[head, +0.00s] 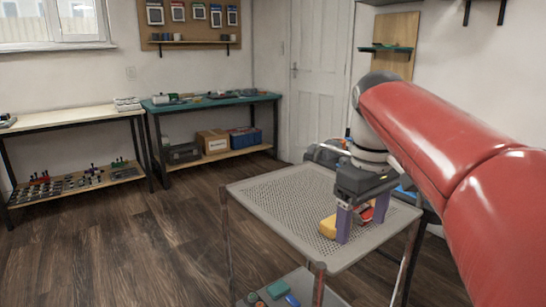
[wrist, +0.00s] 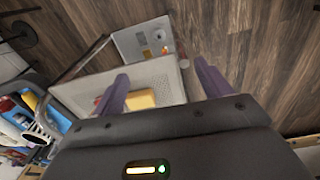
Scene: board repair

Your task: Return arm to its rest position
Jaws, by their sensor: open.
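My gripper (head: 363,226) hangs at the end of my red arm, pointing down over the perforated top of a grey cart (head: 275,205). Its two purple fingers are apart, with nothing visibly clamped between them. They also show in the wrist view (wrist: 161,70). A yellow object (head: 328,227) lies on the cart top beside the fingers, with something red (head: 366,214) partly hidden behind them. In the wrist view the yellow object (wrist: 141,99) appears beyond the left finger, partly covered by it. The exact height of the fingertips above the cart top is hard to tell.
The left part of the cart top is bare. Its lower shelf (head: 276,305) holds several small items. A green-topped bench (head: 215,101) and a pale bench (head: 70,116) stand along the back walls. Cluttered equipment sits behind the cart. The wooden floor (head: 165,225) at left is clear.

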